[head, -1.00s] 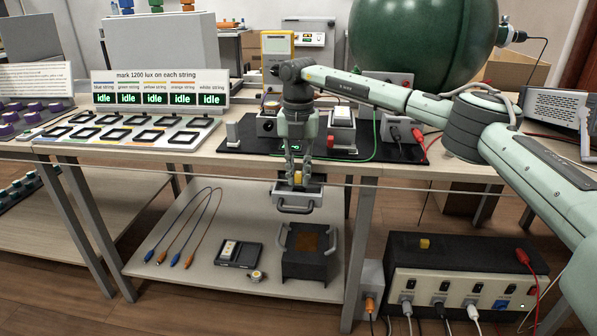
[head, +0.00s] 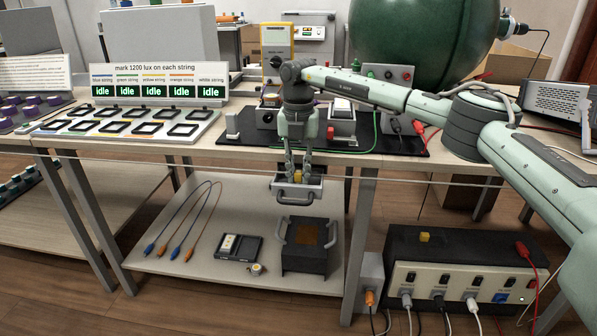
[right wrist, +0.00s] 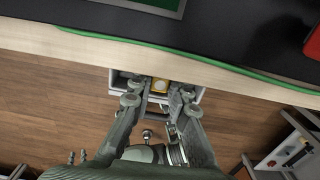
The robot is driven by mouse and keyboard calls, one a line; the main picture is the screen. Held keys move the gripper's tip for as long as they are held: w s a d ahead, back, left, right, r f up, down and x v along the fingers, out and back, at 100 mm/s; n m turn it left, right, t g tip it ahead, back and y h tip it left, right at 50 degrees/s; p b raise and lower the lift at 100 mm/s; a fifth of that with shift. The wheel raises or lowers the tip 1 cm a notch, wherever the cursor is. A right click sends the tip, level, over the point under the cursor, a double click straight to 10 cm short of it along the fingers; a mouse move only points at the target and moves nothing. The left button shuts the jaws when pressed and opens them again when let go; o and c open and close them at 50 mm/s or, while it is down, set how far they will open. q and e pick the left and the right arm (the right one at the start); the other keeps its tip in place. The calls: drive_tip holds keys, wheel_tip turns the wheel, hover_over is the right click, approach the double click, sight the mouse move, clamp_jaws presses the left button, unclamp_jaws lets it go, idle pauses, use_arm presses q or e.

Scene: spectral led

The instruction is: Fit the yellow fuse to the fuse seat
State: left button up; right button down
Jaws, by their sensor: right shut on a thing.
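A yellow block, which looks like the yellow fuse (right wrist: 161,84), shows between the fingertips of my right gripper (right wrist: 160,93). In the head view this right gripper (head: 298,171) points down in front of the table edge, its fingers shut on the yellow fuse (head: 298,176). The fuse is inside or just above a small open drawer (head: 297,196) with a front handle; I cannot tell if it touches the drawer floor. No fuse seat can be identified for certain. My left gripper is out of view.
A black box (head: 304,263) sits on the lower shelf. A black mat (head: 400,141) with devices and a green cable lies on the tabletop.

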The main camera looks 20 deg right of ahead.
drive_tip(key=shift+f, duration=0.15)
drive_tip(key=c, duration=1.4)
unclamp_jaws()
wheel_tip(320, 180, up, 12)
